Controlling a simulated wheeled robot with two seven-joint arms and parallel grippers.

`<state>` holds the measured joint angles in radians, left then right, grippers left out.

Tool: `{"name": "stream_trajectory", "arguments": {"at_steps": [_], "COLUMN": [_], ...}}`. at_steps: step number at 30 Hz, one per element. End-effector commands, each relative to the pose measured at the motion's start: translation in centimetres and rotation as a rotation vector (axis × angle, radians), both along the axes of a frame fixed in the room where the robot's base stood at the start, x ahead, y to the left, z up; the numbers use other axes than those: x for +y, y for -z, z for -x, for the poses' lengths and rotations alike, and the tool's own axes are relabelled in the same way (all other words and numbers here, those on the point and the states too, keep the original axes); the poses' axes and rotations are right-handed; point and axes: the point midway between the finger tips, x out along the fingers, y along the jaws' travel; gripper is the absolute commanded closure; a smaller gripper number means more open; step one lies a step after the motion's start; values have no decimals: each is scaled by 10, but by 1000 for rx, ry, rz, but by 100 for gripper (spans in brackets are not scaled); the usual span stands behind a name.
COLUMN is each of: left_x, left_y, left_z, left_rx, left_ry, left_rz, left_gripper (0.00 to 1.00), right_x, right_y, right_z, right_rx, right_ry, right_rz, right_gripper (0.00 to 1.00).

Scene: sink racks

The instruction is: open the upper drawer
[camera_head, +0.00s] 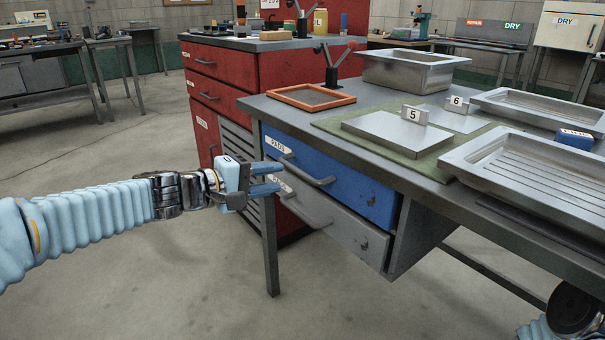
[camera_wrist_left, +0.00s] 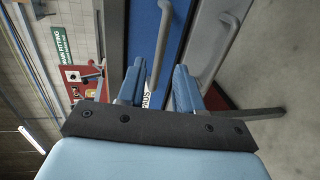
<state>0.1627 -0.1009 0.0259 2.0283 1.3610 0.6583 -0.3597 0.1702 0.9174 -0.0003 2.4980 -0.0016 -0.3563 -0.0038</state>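The upper drawer (camera_head: 345,180) is blue, with a grey bar handle (camera_head: 305,170) and a white label; it looks closed under the bench top. Below it is a grey lower drawer (camera_head: 350,232) with its own bar handle (camera_head: 305,208). My left gripper (camera_head: 268,178) is at the left end of the drawer fronts, close to the upper handle, its two blue fingers apart. In the left wrist view, the upper handle (camera_wrist_left: 161,45) runs down toward the gap between the fingers (camera_wrist_left: 157,88); contact cannot be told. The lower handle (camera_wrist_left: 225,45) lies right of them. My right gripper is not visible.
A bench top (camera_head: 270,108) overhangs the drawers, bearing an orange frame (camera_head: 310,98), a steel basin (camera_head: 410,70) and drain trays (camera_head: 540,175). A bench leg (camera_head: 270,250) stands just below my left gripper. A red cabinet (camera_head: 225,65) stands behind. The floor in front is clear.

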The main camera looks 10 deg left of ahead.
Motion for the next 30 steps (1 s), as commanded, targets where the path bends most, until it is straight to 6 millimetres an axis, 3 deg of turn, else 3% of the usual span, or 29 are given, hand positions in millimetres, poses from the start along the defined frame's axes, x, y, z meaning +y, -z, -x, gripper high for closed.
{"name": "stream_trajectory", "arguments": {"at_steps": [6, 10, 23, 30], "left_x": [-31, -42, -50, -50], "left_y": [11, 15, 17, 17], "left_z": [-38, -54, -64, -64], "left_rx": [3, 2, 2, 2], "left_ry": [3, 2, 0, 0], "left_rz": [1, 0, 0, 0], "left_gripper": [65, 65, 65, 99], "right_x": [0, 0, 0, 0], "right_y": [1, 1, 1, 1], "right_z": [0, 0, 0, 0], "right_rx": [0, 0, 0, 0], "right_ry": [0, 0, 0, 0], "right_rz": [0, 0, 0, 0], "right_gripper": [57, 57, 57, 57]}}
